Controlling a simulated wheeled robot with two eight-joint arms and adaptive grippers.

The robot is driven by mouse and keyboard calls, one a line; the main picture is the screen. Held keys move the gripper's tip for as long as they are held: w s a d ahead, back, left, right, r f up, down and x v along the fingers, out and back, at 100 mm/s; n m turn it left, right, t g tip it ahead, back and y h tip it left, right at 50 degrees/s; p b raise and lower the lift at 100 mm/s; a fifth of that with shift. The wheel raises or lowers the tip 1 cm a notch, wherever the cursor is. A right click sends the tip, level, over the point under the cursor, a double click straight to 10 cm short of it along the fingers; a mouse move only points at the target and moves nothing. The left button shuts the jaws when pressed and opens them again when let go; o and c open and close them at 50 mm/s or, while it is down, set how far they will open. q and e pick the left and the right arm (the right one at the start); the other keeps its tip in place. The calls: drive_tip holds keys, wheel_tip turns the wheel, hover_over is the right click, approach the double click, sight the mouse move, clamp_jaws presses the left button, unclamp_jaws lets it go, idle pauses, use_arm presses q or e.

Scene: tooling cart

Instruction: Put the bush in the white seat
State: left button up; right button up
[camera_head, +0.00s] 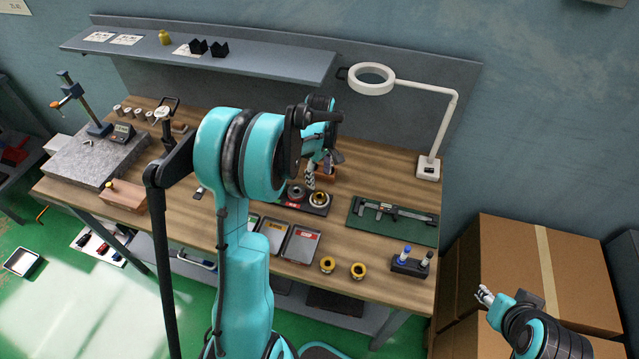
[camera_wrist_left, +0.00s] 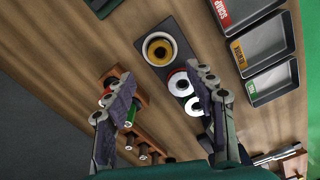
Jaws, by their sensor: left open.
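Two yellow bushes with dark bores, one on the left (camera_head: 327,265) and one on the right (camera_head: 358,270), stand on the front of the bench. A dark tray (camera_head: 322,211) behind them carries round seats. In the left wrist view, the tray (camera_wrist_left: 184,50) holds a yellow-and-white ring (camera_wrist_left: 160,48), a red-and-white ring (camera_wrist_left: 180,82) and a white ring (camera_wrist_left: 193,106), partly covered by a finger. My left gripper (camera_head: 311,180) is open above the tray; its spread fingers (camera_wrist_left: 160,80) hold nothing visible. My right gripper (camera_head: 485,295) is near the cartons; its jaw gap is unclear.
Labelled bins (camera_head: 300,244) lie in front of the tray. A green mat with a caliper (camera_head: 395,214) is to the right, near a lamp (camera_head: 428,168). A wooden rack with coloured gauges (camera_wrist_left: 138,92) is beside my left fingers. Cartons (camera_head: 540,270) stand right of the bench.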

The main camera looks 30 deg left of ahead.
use_arm(q)
drive_tip(key=s+d+r+m+t, duration=0.3)
drive_tip(key=s+d+r+m, duration=0.5)
drive_tip(key=r, duration=0.4)
drive_tip(key=s+d+m+t, duration=0.4)
drive_tip(key=s+d+m, duration=0.3)
drive_tip(key=s, duration=0.4)
drive_tip(key=shift+d+r+m, duration=0.2)
drive_tip(key=shift+r+m, duration=0.05)
drive_tip(key=shift+m, duration=0.35)
wheel_tip(320, 180, down, 11)
drive_tip(key=b, duration=1.1)
drive_tip(key=shift+f, duration=0.2)
